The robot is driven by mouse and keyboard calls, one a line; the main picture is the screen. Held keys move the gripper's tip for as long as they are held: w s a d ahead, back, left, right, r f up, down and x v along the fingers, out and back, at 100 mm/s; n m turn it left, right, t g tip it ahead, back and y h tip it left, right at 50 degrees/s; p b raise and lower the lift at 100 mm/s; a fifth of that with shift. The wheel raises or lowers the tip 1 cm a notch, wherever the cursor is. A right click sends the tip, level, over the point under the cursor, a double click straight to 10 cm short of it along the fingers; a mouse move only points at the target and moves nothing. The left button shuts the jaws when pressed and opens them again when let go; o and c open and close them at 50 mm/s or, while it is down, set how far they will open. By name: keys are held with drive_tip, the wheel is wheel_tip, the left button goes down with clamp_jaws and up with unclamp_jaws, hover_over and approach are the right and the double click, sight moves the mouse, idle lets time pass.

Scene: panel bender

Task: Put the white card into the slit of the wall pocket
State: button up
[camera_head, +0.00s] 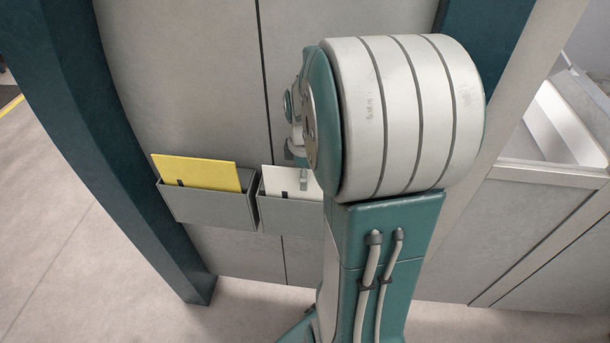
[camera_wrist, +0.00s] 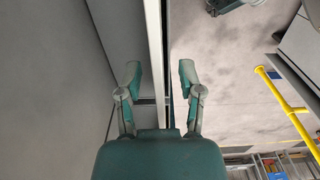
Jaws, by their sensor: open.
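The white card (camera_head: 279,181) stands in the right-hand grey wall pocket (camera_head: 284,212), with its upper part showing above the front wall. My arm hides the right part of both. My gripper (camera_head: 304,180) is at the card, pointing down. In the wrist view my gripper (camera_wrist: 160,72) is open, with one fingertip on each side of a pale upright strip (camera_wrist: 153,45), which looks like the card's top edge. A dark line runs beside the strip. I cannot tell whether the fingers touch the card. How deep the card sits is hidden.
A second grey pocket (camera_head: 208,208) to the left holds a yellow card (camera_head: 199,174). The pockets hang on a grey panel between dark teal posts (camera_head: 90,130). In the wrist view, open floor (camera_wrist: 230,70) and a yellow rail (camera_wrist: 285,110) lie to the right.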

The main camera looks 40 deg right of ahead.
wheel_tip(320, 180, up, 12)
drive_tip(key=shift+f, duration=0.1)
idle(0.9)
drive_tip(key=s+a+m+t, duration=0.2)
drive_tip(key=s+a+m, duration=0.2)
drive_tip(key=a, duration=0.6)
drive_tip(key=s+a+r+m+t, duration=0.1)
drive_tip(key=s+a+m+t, duration=0.2)
drive_tip(key=a, duration=0.7)
drive_tip(key=shift+s+m+t, duration=0.3)
drive_tip(key=shift+s+m, duration=0.3)
drive_tip(key=shift+s, duration=0.2)
